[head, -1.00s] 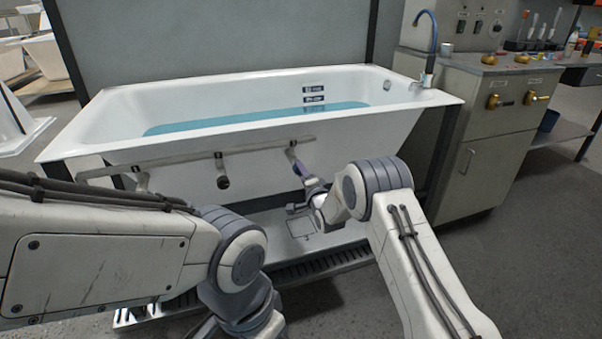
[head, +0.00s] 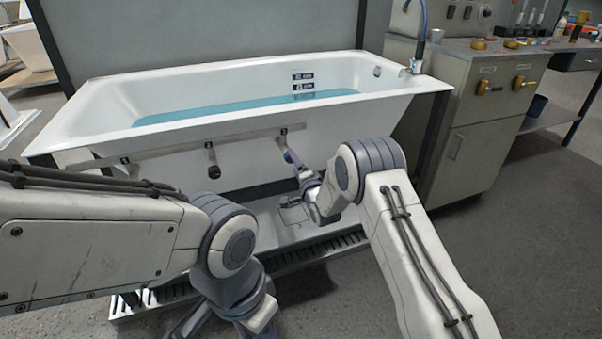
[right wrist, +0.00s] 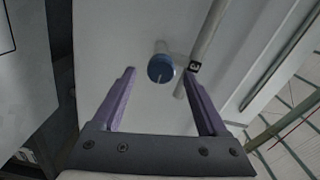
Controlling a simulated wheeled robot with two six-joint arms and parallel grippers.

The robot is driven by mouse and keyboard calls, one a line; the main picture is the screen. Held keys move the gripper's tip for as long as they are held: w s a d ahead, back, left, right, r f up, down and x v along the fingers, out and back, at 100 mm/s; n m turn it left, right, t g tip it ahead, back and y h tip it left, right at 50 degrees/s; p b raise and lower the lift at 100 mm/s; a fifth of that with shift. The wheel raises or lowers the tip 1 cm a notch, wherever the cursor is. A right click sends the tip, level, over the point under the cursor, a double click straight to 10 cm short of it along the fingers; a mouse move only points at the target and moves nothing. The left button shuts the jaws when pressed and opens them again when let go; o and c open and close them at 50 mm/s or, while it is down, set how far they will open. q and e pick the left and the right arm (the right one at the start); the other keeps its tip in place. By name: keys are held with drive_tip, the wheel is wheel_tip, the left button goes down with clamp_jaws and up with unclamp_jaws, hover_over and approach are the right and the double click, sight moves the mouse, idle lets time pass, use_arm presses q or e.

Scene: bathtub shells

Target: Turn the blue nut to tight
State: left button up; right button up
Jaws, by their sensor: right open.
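The blue nut (right wrist: 161,68) sits on the end of a short pale fitting, with a thin white line on its face, in the right wrist view. My right gripper (right wrist: 160,73) is open, its two purple fingers on either side of the nut with a gap on each side. In the head view my right gripper (head: 299,172) is at the tub's front, just below the rail's right end. The nut is small there and partly hidden by the gripper. My left arm bends down at the lower left; its fingers are out of the picture.
A pale rail (head: 180,150) with numbered tags runs along the front of the white bathtub (head: 110,108). A dark fitting (head: 214,172) hangs below its middle tag. A grey cabinet (head: 470,150) stands at the right. The floor at lower right is clear.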

drive_tip(key=p+v, duration=0.1)
drive_tip(key=v, duration=0.7)
drive_tip(key=shift+s+p, duration=0.2)
drive_tip(key=shift+p, duration=0.1)
drive_tip(key=shift+r, duration=0.1)
